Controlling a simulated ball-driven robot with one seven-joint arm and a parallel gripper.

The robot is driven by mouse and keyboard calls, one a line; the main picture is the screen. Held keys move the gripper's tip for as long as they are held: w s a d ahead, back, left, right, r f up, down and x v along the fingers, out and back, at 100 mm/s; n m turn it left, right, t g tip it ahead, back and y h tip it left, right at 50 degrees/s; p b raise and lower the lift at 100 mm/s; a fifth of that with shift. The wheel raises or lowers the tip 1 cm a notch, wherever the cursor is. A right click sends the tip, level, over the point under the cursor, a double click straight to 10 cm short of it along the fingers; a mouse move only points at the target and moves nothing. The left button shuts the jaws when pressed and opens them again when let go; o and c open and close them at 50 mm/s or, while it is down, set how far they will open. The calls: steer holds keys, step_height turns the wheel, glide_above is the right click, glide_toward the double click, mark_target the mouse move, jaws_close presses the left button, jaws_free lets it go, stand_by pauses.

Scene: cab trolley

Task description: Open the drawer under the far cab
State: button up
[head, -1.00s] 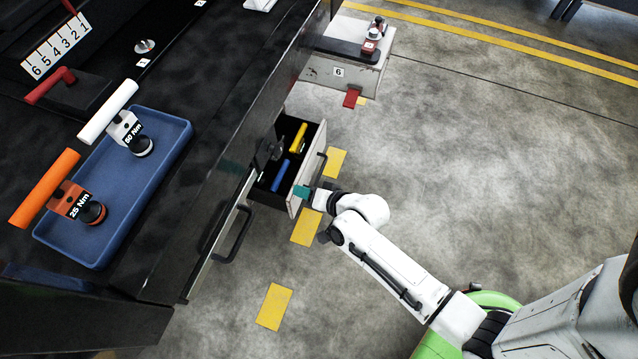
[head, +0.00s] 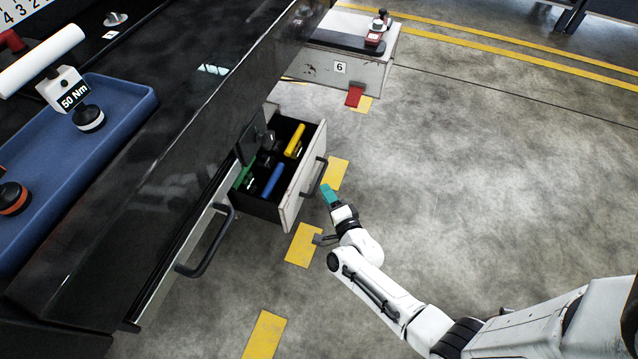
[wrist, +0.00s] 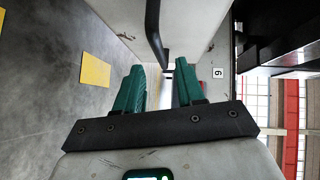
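The drawer (head: 301,187) under the far part of the dark bench stands pulled out, showing its inside. It holds a yellow-handled, a blue-handled and a green item, with dark objects behind. Its black bar handle (head: 315,178) is on the pale front; a black bar handle also shows ahead in the wrist view (wrist: 154,32). My gripper (head: 329,193), with teal fingers, is just right of the handle and appears apart from it. In the wrist view its fingers (wrist: 160,88) are spread with nothing between them.
A nearer front with a black handle (head: 212,245) is beside the drawer. A blue tray (head: 125,125) with torque tools lies on the bench. A station marked 6 (head: 350,70) with a red pedal (head: 355,96) stands beyond. Open concrete floor (head: 480,150) lies right.

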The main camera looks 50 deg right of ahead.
mark_target(319, 180)
steer(key=shift+b+x, duration=1.3)
steer(key=shift+x, duration=2.15)
steer(key=shift+c, duration=0.3)
jaws_close()
